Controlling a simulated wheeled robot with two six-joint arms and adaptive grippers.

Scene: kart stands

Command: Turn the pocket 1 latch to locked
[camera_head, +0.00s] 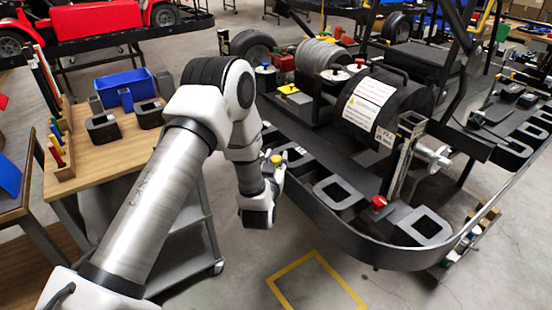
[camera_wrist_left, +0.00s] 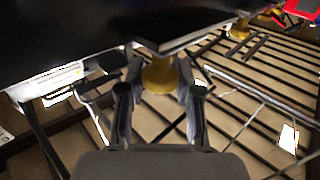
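A latch with a yellow knob (camera_head: 276,159) sits at the left end of the kart's dark side rail, beside my left gripper (camera_head: 262,205). The left wrist view shows a round yellow piece (camera_wrist_left: 160,77) under a dark block (camera_wrist_left: 180,35). The fingers of my left gripper (camera_wrist_left: 160,88) stand apart on either side of this yellow piece; I cannot tell whether they touch it. A red-knobbed latch (camera_head: 379,202) stands farther right on the rail, between two square pockets. Pocket numbers are not readable. My right gripper is not in view.
The kart's rail (camera_head: 395,256) curves around the front right. A wooden table (camera_head: 78,180) with a blue bin (camera_head: 125,88) and dark blocks stands left, with a grey cart beneath my arm. A yellow square (camera_head: 315,285) marks open floor in front.

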